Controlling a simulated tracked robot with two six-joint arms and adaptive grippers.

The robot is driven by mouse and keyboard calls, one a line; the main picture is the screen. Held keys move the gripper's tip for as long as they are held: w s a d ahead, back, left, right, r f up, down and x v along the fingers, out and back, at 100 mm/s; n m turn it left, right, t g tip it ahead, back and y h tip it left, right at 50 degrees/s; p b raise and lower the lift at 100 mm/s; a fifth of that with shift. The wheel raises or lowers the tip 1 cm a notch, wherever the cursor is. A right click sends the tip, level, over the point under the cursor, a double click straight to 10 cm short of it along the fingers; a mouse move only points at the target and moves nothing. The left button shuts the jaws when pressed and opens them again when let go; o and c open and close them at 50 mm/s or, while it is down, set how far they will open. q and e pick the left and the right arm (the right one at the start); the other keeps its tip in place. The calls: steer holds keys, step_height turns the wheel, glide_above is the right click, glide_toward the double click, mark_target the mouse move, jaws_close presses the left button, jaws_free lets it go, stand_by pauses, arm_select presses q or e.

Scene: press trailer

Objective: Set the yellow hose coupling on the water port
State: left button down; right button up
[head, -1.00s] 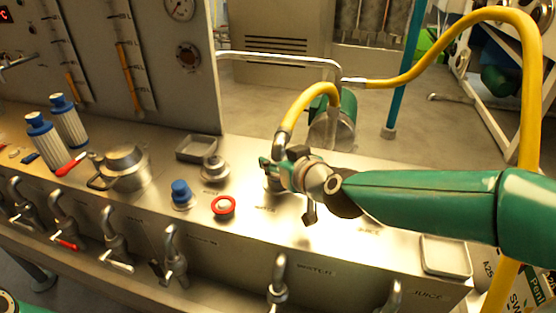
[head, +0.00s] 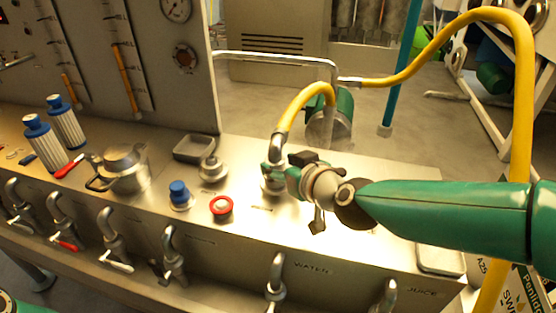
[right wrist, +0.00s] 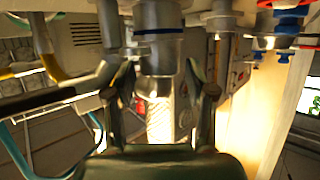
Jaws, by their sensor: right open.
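My right gripper (head: 276,174) is open beside the coupling's lower part. In the right wrist view its two fingers (right wrist: 158,98) are apart, with a metal cylinder with a blue ring (right wrist: 158,45) beyond and between their tips. My left gripper is not in view.
A blue-capped port (head: 180,195), a red-ringed port (head: 221,207) and a metal fitting (head: 212,168) stand left of the coupling. A kettle-like pot (head: 124,168) and filter cartridges (head: 44,143) are further left. Taps line the front. The yellow hose (head: 455,42) arches over my right arm.

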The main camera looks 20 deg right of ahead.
steer(key=p+v, duration=0.3)
steer(key=v, duration=0.4)
steer(key=shift+s, duration=0.25)
steer(key=shift+d+r, duration=0.1)
steer(key=shift+r, duration=0.05)
stand_by(0.4)
